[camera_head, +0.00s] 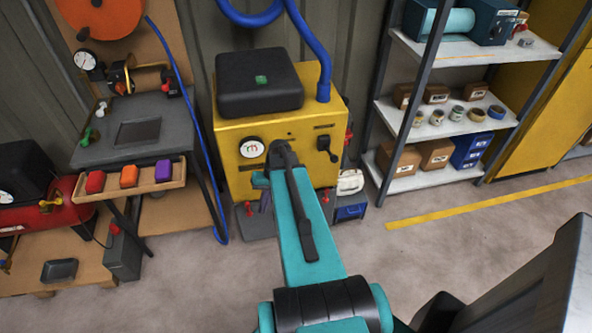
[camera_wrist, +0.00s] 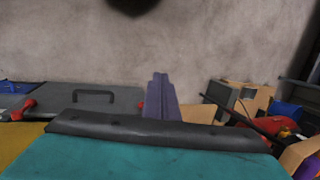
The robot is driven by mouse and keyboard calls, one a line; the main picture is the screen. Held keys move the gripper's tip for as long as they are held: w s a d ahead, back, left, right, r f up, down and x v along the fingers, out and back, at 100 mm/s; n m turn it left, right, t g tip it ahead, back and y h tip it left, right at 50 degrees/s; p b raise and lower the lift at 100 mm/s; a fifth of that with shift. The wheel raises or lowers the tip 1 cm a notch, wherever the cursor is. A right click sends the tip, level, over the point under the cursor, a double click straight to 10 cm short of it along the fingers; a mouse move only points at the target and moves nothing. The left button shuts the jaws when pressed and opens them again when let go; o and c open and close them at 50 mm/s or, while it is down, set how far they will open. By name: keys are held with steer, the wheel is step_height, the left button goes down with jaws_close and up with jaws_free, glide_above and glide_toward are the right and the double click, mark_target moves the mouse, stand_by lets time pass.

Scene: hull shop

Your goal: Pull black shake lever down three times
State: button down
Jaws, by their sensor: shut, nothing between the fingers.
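A black lever (camera_head: 328,148) sticks out of the right side of the front of a yellow machine (camera_head: 235,165) in the head view, below a dark slot. My arm reaches to the front of the machine, left of the lever, and covers part of its lower front. My gripper (camera_wrist: 160,90) shows in the wrist view as purple-grey fingers, shut with nothing between them. It points towards the floor. In the head view it is mostly hidden behind my arm. The lever is not visible in the wrist view, and the gripper appears apart from it.
The machine has a round gauge (camera_head: 251,147), a black lid (camera_head: 259,82) and a blue hose (camera_head: 312,48). A grey bench (camera_head: 180,140) with colored bins stands left, a shelf rack (camera_head: 440,130) right. Open floor (camera_head: 430,240) lies at the front right.

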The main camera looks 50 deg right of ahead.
steer(key=s+a+f+n+g, duration=0.1)
steer(key=s+a+f, duration=0.15)
steer(key=a, duration=0.35)
steer(key=s+a+f+n+g+h, duration=0.1)
steer(key=s+a+f+g, duration=0.1)
steer(key=a+f, duration=0.3)
steer(key=s+a+f+n+g, duration=0.1)
steer(key=s+a+f, duration=0.15)
steer(key=a, duration=0.45)
steer(key=s+a+f+n+g+h, duration=0.1)
steer(key=s+a+f+n, duration=0.1)
steer(key=s, duration=0.4)
steer(key=s+a+f+n+g+h, duration=0.1)
steer(key=s+a+f+h, duration=0.1)
steer(key=s+a+f, duration=0.2)
steer(key=s+a, duration=0.3)
steer(key=shift+s+a+n+g, duration=0.2)
steer(key=shift+s+n+g, duration=0.1)
steer(key=shift+n, duration=0.1)
